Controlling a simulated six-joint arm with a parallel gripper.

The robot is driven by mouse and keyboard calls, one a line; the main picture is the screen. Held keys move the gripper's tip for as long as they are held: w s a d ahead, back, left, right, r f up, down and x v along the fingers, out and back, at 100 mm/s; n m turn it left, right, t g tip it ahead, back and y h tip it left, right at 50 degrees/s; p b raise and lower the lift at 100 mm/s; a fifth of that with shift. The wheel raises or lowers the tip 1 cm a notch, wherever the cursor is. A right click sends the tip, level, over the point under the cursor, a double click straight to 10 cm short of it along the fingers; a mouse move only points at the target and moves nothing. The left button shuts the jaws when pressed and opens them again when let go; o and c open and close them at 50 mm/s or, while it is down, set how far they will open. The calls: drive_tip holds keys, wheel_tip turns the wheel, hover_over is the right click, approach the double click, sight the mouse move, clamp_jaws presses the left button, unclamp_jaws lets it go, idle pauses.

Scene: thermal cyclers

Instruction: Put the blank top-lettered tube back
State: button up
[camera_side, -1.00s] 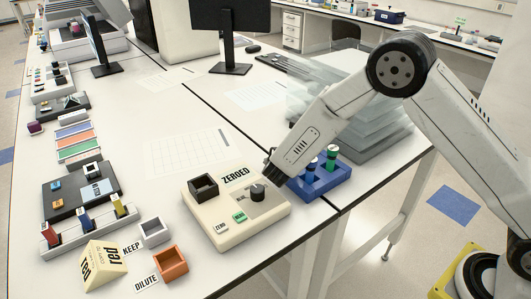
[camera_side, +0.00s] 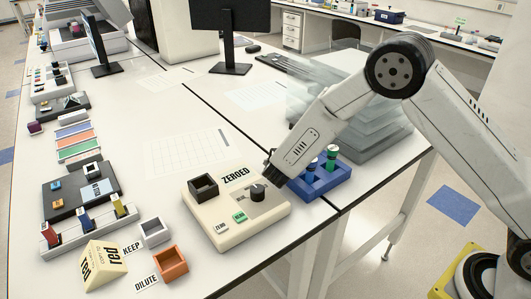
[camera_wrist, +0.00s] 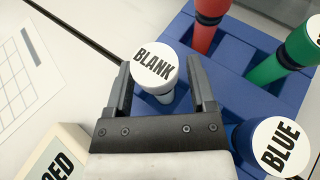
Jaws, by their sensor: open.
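The tube with the white cap lettered BLANK (camera_wrist: 155,66) is in the wrist view, between the two fingers of my gripper (camera_wrist: 160,84). The fingers are open, one on each side of the cap; I cannot tell whether either touches it. The tube stands at the corner of the blue rack (camera_wrist: 243,68); its lower end is hard to see. In the side view the rack (camera_side: 338,181) lies right of the cream device, and my arm hides the BLANK tube.
The rack also holds a red tube (camera_wrist: 207,32), a green tube (camera_wrist: 288,58) and a tube lettered BLUE (camera_wrist: 279,147), close to my right finger. The cream ZEROED device (camera_side: 236,208) stands left of the rack.

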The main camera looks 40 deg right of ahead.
drive_tip(key=v, duration=1.2)
